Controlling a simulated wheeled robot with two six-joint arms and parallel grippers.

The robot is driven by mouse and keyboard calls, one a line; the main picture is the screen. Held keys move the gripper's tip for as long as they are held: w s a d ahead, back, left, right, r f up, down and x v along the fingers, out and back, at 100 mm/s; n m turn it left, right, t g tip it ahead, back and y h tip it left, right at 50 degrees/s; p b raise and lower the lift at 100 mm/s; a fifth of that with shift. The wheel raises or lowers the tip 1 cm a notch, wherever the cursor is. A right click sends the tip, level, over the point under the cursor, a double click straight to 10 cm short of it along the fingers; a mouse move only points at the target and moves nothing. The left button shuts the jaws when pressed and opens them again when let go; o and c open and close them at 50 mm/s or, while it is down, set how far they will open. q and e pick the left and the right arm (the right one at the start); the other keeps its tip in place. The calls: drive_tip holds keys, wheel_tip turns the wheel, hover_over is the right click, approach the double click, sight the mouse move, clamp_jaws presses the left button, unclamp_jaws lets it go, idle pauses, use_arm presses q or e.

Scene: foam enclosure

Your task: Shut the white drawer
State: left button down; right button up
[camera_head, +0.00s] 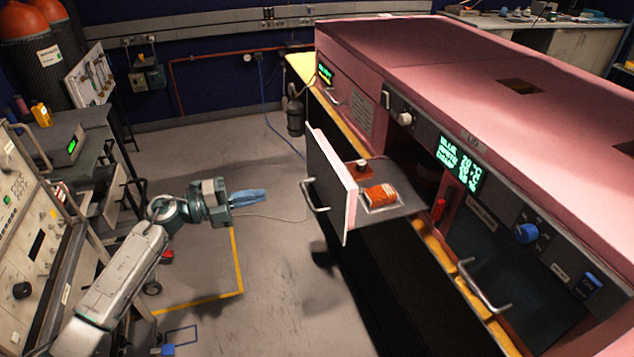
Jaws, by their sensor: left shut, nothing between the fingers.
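The white drawer (348,222) stands pulled out from the pink cabinet (460,75). Its pale front panel has a metal bar handle (310,190) on the outer face. On the drawer's grey tray lie an orange-red block (381,195) and a small dark item with a red base (361,166). My left gripper (262,196) is shut and empty, with blue fingers pointing right toward the drawer front. A clear gap of floor shows between the fingertips and the handle. My right gripper is not in view.
A lower cabinet door with a metal handle (484,287) is at the right. Instrument racks (30,220) and a bench with a scale (65,145) line the left. The grey floor between is mostly open, with yellow tape (238,262) and a thin cable.

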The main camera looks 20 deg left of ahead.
sight(323, 182)
use_arm(q)
drive_tip(key=p+x, duration=0.5)
drive_tip(key=x, duration=0.7)
drive_tip(key=shift+w+d+r+p, duration=0.1)
drive_tip(key=shift+w+d+p, duration=0.15)
drive_tip(key=shift+p, duration=0.05)
drive_tip(key=shift+w+d, duration=0.2)
drive_tip(key=shift+d, duration=0.15)
drive_tip(key=shift+w+d, duration=0.1)
